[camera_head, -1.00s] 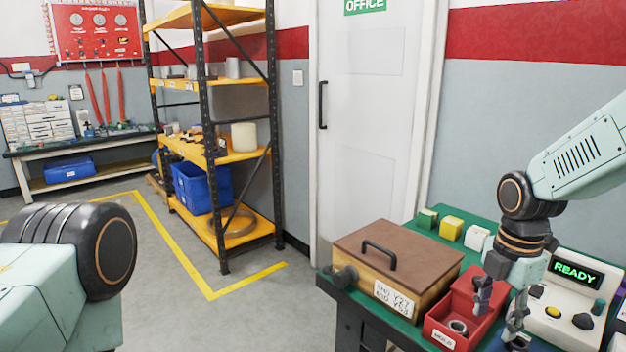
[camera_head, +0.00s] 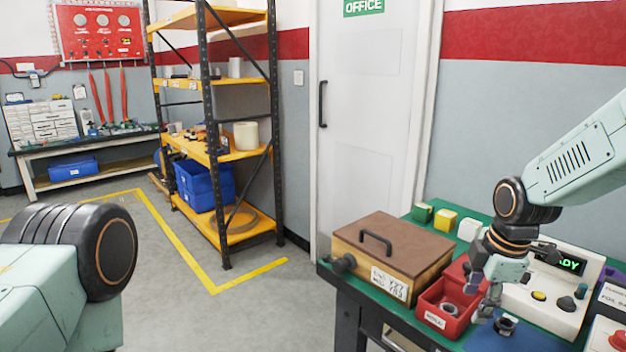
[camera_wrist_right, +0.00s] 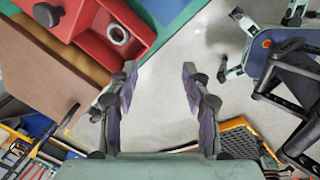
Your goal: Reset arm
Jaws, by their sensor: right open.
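My right gripper (camera_head: 478,300) is open and empty above the right side of the red bin (camera_head: 428,312) on the green-topped bench (camera_head: 345,286). In the right wrist view its two fingers stand apart with nothing between them (camera_wrist_right: 160,72), and pale floor shows behind the gap. The red bin (camera_wrist_right: 82,28) holds a metal ring (camera_wrist_right: 118,33), which also shows in the head view (camera_head: 449,308). My left gripper is out of the head view; only part of my left arm shows at lower left.
A lidded wooden box (camera_head: 400,240) stands left of the bin. A console (camera_head: 545,305) with a partly covered green display (camera_head: 573,265) is at right. Green, yellow and white blocks (camera_head: 446,219) line the back. The floor (camera_head: 165,300) left of the bench is clear.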

